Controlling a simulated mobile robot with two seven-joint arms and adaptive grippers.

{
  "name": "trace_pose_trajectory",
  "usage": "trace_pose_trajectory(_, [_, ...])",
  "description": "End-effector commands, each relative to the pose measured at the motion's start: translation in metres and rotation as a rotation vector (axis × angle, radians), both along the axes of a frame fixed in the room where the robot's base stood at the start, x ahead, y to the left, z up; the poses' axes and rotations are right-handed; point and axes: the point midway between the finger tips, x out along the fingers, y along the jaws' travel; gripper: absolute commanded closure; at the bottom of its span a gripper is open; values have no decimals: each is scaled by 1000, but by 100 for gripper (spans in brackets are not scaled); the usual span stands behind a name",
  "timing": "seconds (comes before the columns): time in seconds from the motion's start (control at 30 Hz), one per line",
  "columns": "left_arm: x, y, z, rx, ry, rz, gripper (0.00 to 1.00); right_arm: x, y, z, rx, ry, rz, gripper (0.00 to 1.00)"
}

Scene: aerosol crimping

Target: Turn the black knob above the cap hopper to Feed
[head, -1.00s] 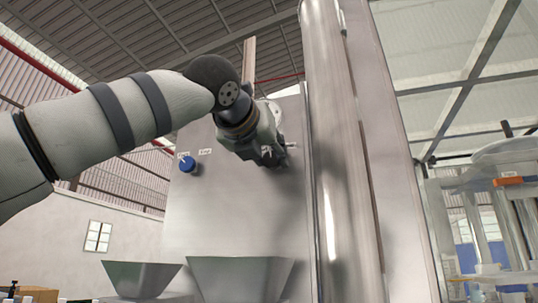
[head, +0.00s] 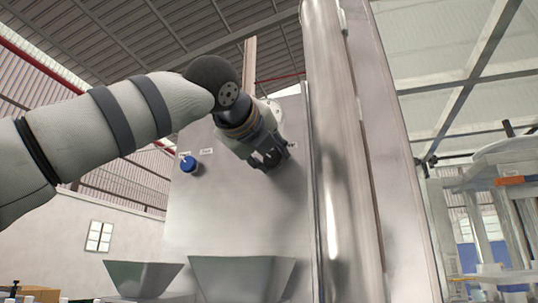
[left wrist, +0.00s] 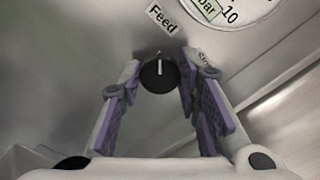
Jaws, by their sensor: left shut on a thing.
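The black knob (left wrist: 158,75) sits on the metal panel, between the fingertips of my left gripper (left wrist: 160,78) in the left wrist view. Its white pointer line points up in that view, toward the "Feed" label (left wrist: 162,19). A second label, starting "St" (left wrist: 203,57), is partly hidden by the right finger. In the head view my left gripper (head: 270,158) is at the panel above the hoppers and hides the knob. It is shut on the knob. My right gripper is not in view.
A round gauge (left wrist: 232,10) is just above the knob. A blue knob (head: 189,165) is to the left on the panel (head: 215,215). Two metal hoppers (head: 142,278) (head: 240,277) stand below. A thick metal column (head: 335,150) rises close to the right.

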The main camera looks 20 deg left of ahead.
Motion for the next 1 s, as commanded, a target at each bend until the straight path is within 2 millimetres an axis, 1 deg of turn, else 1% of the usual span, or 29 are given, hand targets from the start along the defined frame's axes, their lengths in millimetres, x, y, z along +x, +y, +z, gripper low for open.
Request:
trace_pose_trajectory(0.57, [0,0,-1,-30,3,-1,97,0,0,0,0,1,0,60])
trace_pose_trajectory(0.6, [0,0,-1,-30,3,-1,65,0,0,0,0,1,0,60])
trace_pose_trajectory(0.67, [0,0,-1,-30,3,-1,51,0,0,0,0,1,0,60])
trace_pose_trajectory(0.7, [0,0,-1,-30,3,-1,49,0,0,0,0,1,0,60])
trace_pose_trajectory(0.93, [0,0,0,-29,2,-1,49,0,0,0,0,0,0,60])
trace_pose_trajectory(1.0, [-3,0,0,-28,0,-1,49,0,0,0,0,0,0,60])
